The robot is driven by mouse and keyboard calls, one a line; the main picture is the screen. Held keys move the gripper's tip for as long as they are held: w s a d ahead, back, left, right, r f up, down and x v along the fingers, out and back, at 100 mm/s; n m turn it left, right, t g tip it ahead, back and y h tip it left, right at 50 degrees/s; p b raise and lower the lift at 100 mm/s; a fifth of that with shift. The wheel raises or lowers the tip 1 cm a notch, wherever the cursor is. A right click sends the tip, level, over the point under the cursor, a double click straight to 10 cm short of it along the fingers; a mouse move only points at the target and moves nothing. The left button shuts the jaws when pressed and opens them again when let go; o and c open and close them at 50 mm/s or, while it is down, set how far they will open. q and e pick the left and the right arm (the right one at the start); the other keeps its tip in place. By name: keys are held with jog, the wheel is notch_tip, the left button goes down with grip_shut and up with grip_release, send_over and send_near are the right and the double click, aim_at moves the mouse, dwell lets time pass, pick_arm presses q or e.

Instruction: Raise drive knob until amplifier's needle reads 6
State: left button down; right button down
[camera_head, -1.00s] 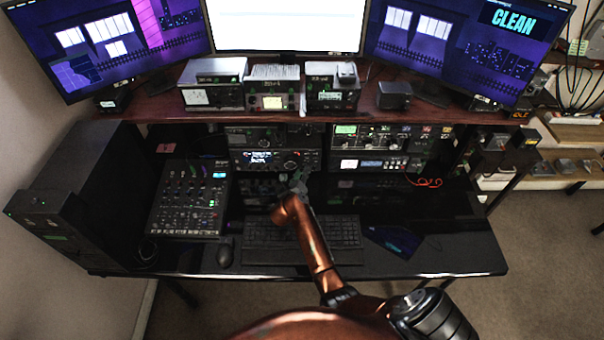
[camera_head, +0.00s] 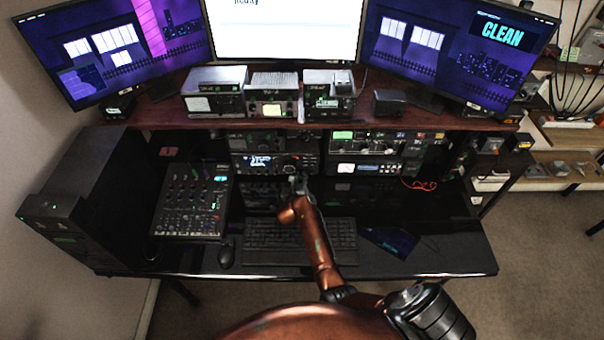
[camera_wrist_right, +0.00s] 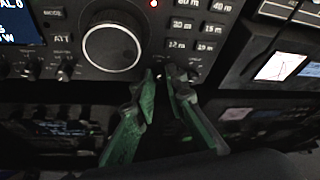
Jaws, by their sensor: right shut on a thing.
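The radio (camera_head: 275,163) with a lit blue display stands under the shelf in the head view. Its large round dial (camera_wrist_right: 112,47) and rows of band buttons show in the right wrist view. My right gripper (camera_wrist_right: 168,77) is at the radio's lower front, right of the dial, shut on a small knob; the fingertips mostly hide this knob and I cannot read its label. In the head view my right gripper (camera_head: 299,183) is small and dark. The amplifier's white meter (camera_wrist_right: 282,66) is to the right; a thin slanted needle line shows, but its reading is illegible. My left gripper is not visible.
A mixer (camera_head: 190,203) lies left of the keyboard (camera_head: 268,242), with a mouse (camera_head: 227,252) between them. A tall black case (camera_head: 85,200) stands at the desk's left end. Monitors and small boxes sit on the shelf above. The desk's right front is mostly clear.

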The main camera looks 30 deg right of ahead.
jog(key=shift+r+m+y+p, duration=0.15)
jog(key=shift+m+y+p, duration=0.2)
jog(key=shift+p, duration=0.2)
jog(key=shift+m, duration=0.25)
jog(key=shift+f, duration=0.2)
jog(key=c, duration=1.9)
grip_release()
jog(key=shift+c, duration=0.2)
jog(key=shift+s+r, duration=0.1)
jog(key=shift+s, duration=0.05)
jog(key=v, duration=0.7)
jog(key=shift+s+a, duration=0.15)
jog(key=shift+s, duration=0.05)
